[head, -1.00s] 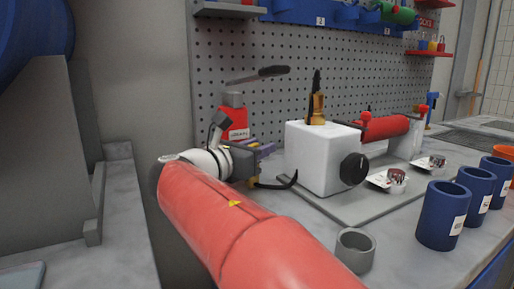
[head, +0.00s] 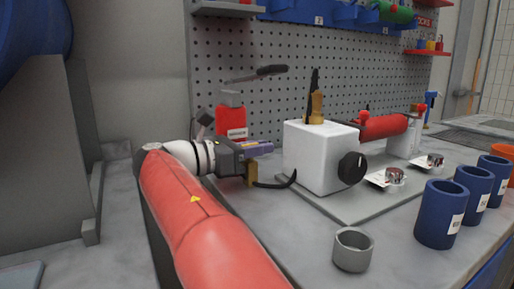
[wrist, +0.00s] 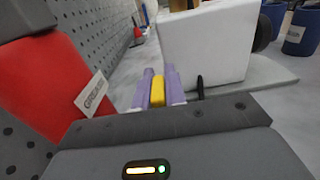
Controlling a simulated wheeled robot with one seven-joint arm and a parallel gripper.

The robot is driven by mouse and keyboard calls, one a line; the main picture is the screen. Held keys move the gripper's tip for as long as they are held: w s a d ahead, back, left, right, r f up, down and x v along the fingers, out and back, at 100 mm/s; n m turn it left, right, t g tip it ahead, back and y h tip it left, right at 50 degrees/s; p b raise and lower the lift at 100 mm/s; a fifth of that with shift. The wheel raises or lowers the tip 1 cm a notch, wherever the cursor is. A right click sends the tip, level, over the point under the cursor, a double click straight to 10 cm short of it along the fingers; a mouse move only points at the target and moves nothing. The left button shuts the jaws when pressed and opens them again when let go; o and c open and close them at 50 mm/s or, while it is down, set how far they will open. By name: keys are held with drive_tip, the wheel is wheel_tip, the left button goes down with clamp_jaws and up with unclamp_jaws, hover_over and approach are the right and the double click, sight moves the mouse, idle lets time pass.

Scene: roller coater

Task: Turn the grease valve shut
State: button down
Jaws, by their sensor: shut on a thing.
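My gripper (head: 264,148) is in the middle of the head view, left of the white housing and in front of the red grease can (head: 231,121). Its purple fingers point right. In the wrist view they are shut on a yellow handle (wrist: 157,92), which I take to be the grease valve's. A brass body (head: 251,172) shows just below the fingers, with a black hose (head: 281,185) curving from it towards the housing. My gripper hides the top of this brass body in the head view.
The white housing (head: 312,158) stands close to the right, with a black knob and an upright brass fitting (head: 317,103). The red roller (head: 383,126) is behind it. A grey ring (head: 353,250) and blue cups (head: 441,215) stand in front. The pegboard (head: 300,85) is behind.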

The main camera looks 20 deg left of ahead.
drive_tip(key=c, duration=1.5)
unclamp_jaws()
